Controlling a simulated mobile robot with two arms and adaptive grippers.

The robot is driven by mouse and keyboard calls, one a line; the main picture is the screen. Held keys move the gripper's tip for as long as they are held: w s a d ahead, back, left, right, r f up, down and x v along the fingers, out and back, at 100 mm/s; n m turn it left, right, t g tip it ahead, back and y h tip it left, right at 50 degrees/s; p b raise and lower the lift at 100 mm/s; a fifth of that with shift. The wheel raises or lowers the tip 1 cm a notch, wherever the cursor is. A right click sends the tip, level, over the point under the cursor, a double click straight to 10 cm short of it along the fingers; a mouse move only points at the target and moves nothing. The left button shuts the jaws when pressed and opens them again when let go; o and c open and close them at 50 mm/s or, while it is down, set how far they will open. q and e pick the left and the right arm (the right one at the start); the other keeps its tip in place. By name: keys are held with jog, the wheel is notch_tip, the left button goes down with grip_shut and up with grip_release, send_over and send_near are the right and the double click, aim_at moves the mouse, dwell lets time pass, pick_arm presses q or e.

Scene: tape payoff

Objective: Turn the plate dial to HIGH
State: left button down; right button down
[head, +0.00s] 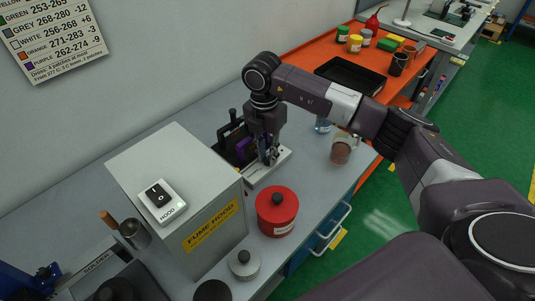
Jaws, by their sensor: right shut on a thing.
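The plate dial cannot be made out in the head view. My right gripper (268,157) points down at a pale flat base (281,160) on the grey bench, beside a dark rack (230,147) with a purple item in it. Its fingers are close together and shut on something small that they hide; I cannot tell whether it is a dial. No HIGH marking is readable. My left gripper is not in view.
A grey fume hood box (190,150) with a switch (158,196) stands left of the gripper. A red lidded pot (277,211) is in front, and a jar of brown contents (341,151) is to the right. An orange bench (310,54) lies behind.

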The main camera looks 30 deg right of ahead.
jog(key=m, duration=0.3)
jog(key=shift+w+r, duration=0.1)
jog(key=shift+r, duration=0.05)
jog(key=m+p, duration=0.1)
jog(key=m, duration=0.2)
jog(key=shift+m, duration=0.3)
jog(key=m+p, duration=0.1)
jog(key=m, duration=0.2)
jog(key=shift+d, duration=0.1)
jog(key=shift+m+y+p, duration=0.3)
jog(key=shift+m+p, duration=0.5)
jog(key=shift+m, duration=1)
jog(key=c, duration=1.8)
grip_release()
